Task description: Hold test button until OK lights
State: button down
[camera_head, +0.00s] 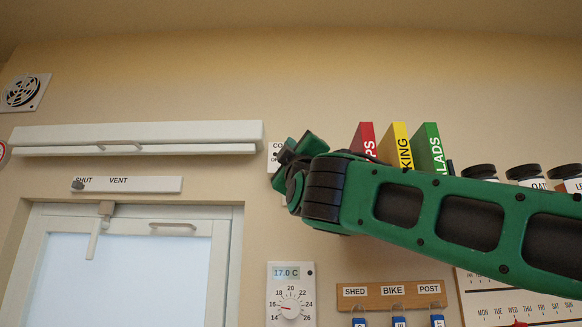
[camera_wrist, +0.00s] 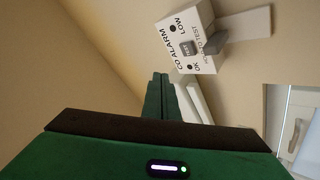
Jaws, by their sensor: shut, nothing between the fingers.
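The CO alarm (camera_wrist: 203,63) is a white box on the wall, seen turned in the wrist view. Its face carries a grey test button (camera_wrist: 187,48), the words LOW and OK, and small dark lamp spots; no lit OK lamp is visible. My gripper (camera_wrist: 160,78) is shut and empty, its green fingertips beside the alarm's lower left in that view, apart from the button as far as I can tell. In the head view a corner of the alarm (camera_head: 274,149) shows; my gripper (camera_head: 284,157) and wrist hide most of it.
A thermostat (camera_head: 291,290) is on the wall below. A key rack (camera_head: 392,295) hangs to its right. Binders (camera_head: 431,147) and jars (camera_head: 526,174) stand behind my arm. A window (camera_head: 130,265) with a vent bar (camera_head: 126,185) is at left.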

jog(key=shift+w+d, duration=0.1)
jog(key=shift+w, duration=2.7)
jog(key=shift+w, duration=0.1)
jog(key=shift+w, duration=0.25)
jog(key=shift+w, duration=0.45)
dwell(2.5)
jog(key=shift+s, duration=0.85)
jog(key=shift+s, duration=2.55)
